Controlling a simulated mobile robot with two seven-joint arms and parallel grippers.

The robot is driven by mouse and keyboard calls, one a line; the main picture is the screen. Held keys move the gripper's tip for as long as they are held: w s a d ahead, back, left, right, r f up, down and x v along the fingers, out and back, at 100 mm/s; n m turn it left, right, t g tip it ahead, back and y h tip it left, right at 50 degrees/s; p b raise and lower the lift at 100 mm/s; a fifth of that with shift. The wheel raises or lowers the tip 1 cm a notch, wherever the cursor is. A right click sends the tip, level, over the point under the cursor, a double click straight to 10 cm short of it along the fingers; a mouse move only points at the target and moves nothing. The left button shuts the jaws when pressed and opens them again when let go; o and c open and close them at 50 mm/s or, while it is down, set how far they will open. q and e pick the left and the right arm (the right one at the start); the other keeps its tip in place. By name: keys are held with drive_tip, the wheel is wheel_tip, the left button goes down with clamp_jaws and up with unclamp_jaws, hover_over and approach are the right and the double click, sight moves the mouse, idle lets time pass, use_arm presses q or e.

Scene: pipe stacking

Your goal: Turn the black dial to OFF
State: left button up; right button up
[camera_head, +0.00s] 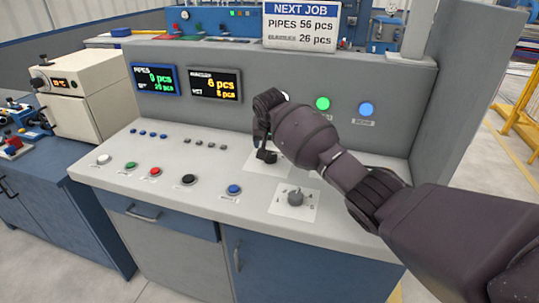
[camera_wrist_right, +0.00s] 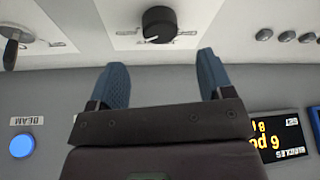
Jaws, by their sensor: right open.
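The black dial (camera_wrist_right: 159,24) sits on a white plate in the right wrist view, with a pale pointer mark on its lower side. The plate's labels are too small to read. My right gripper (camera_wrist_right: 162,68) is open and empty. Its two blue fingertips are spread to either side below the dial in the picture, apart from it. In the head view my right gripper (camera_head: 266,152) hangs over a white plate on the console and hides most of it; I cannot tell dial from fingertip there. My left gripper is not in view.
A dark grey dial (camera_head: 296,197) on another white plate sits nearer the console's front edge. Push buttons, including a black one (camera_head: 189,180), line the console. Behind rises a grey panel with a blue button (camera_head: 366,109).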

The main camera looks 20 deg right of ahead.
sight(270, 154)
drive_tip(key=b+x, duration=0.1)
drive_tip(key=x, duration=0.5)
drive_tip(key=shift+b, duration=0.3)
drive_tip(key=shift+w+f, duration=0.1)
drive_tip(key=shift+f, duration=0.1)
drive_tip(key=shift+w+d+f, duration=0.1)
drive_tip(key=shift+w+f, duration=0.05)
drive_tip(key=shift+f, duration=0.1)
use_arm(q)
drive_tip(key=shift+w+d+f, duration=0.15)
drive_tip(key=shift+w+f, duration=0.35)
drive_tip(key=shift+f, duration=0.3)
use_arm(e)
drive_tip(key=shift+c, duration=0.9)
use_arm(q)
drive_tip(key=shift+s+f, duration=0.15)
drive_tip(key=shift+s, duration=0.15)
use_arm(e)
drive_tip(key=c, duration=0.7)
